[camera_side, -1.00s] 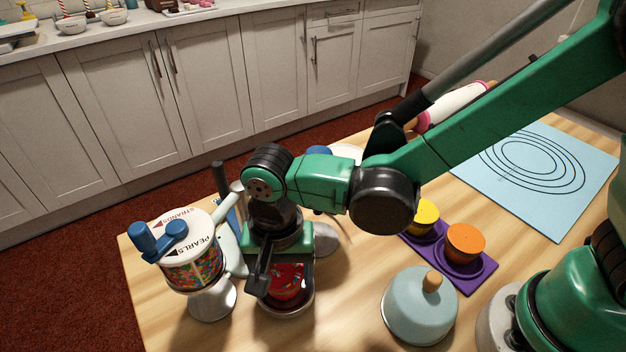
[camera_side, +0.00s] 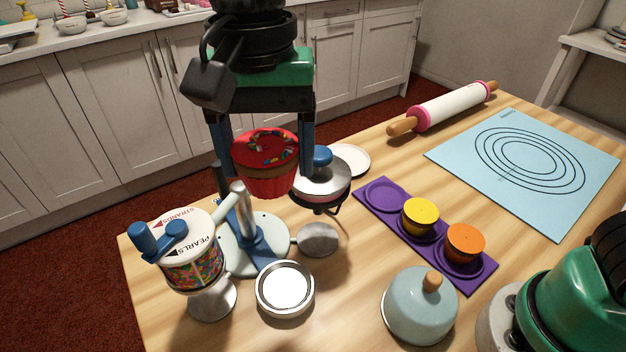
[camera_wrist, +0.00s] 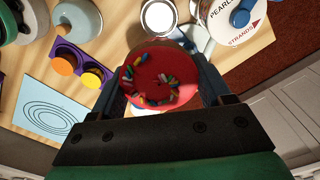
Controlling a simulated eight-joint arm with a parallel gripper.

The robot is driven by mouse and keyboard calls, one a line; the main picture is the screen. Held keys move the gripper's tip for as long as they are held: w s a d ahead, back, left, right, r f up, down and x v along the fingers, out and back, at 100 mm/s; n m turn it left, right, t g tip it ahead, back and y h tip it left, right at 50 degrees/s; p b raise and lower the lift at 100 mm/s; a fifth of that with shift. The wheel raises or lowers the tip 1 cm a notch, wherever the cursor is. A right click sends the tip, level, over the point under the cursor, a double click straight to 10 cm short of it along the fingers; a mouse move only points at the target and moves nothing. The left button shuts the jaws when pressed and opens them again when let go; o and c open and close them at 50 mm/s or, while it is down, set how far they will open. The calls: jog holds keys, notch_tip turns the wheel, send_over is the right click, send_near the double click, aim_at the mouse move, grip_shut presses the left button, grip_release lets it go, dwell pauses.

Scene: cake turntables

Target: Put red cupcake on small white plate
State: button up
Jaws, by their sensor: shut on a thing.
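The red cupcake (camera_side: 266,165), topped with colored sprinkles, is upright between the two blue fingers of my gripper (camera_side: 262,145), held well above the table. In the wrist view the cupcake (camera_wrist: 158,77) fills the space between the fingers of my gripper (camera_wrist: 160,92). The small white plate (camera_side: 351,160) lies on the table's far side, to the right of the cupcake and partly hidden behind a blue-knobbed stand. In the wrist view a white edge shows below the cupcake, but I cannot tell what it is.
A purple tray (camera_side: 378,196) holds yellow (camera_side: 420,214) and orange (camera_side: 464,241) cupcakes, with one empty recess. A blue-knobbed dispenser (camera_side: 319,186), sprinkle drum (camera_side: 192,262), round metal-rimmed turntable (camera_side: 285,288), blue dome (camera_side: 420,307), rolling pin (camera_side: 445,108) and blue mat (camera_side: 525,160) surround it.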

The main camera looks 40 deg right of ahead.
jog(key=shift+w+d+r, duration=0.15)
jog(key=shift+w+r, duration=0.1)
jog(key=shift+r, duration=0.1)
jog(key=w+d+m, duration=0.4)
jog(key=w+d, duration=0.4)
jog(key=w, duration=0.2)
jog(key=m, duration=0.5)
send_over(346, 146)
jog(key=s+a, duration=0.3)
jog(key=f, duration=1.6)
jog(key=shift+s+a+f, duration=0.15)
jog(key=shift+s+f, duration=0.05)
jog(key=shift+f, duration=2.35)
jog(key=shift+f, duration=0.1)
jog(key=o, duration=1.4)
jog(key=shift+c, duration=0.2)
